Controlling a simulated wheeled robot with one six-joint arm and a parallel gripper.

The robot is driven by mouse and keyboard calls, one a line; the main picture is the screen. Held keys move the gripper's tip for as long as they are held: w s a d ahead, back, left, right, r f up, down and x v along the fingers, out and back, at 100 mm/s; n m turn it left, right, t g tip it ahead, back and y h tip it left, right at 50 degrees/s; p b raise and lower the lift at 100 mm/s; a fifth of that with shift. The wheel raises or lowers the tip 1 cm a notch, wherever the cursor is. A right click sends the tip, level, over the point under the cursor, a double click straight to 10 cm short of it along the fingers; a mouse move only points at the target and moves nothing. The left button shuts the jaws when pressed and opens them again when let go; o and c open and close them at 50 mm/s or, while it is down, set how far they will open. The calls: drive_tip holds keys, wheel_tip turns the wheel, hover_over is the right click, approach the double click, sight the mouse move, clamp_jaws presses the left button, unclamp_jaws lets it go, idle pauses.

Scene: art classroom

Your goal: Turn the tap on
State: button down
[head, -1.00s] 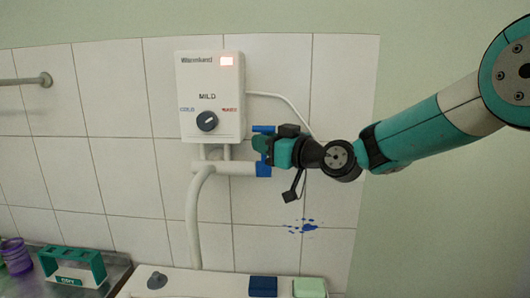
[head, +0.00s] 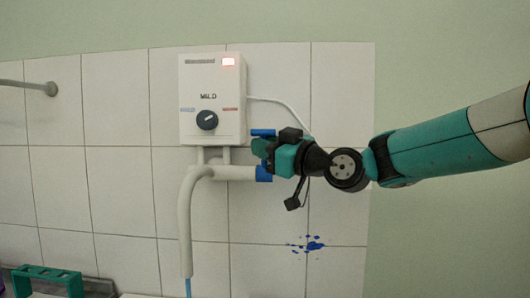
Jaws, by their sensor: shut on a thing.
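The tap has a white pipe (head: 187,225) that bends down as a spout under the wall heater. A blue collar (head: 264,173) sits at the pipe's right end, with a blue handle (head: 263,132) above it. My gripper (head: 262,148) reaches in from the right and is shut on the blue handle; its fingers hide part of the handle. A thin blue stream of water (head: 188,287) shows below the spout's mouth at the bottom edge.
The white heater box (head: 211,98), with a dark knob and lit red lamp, hangs just above left of my gripper. A cable runs from its right side. A green rack (head: 47,276) stands lower left. A metal rail (head: 25,86) is at upper left.

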drive_tip(key=c, duration=1.2)
unclamp_jaws()
drive_tip(key=shift+o, duration=0.2)
drive_tip(key=b+v, duration=0.6)
drive_tip(key=v, duration=1.1)
drive_tip(key=shift+s+d, duration=0.15)
drive_tip(key=shift+s, duration=0.05)
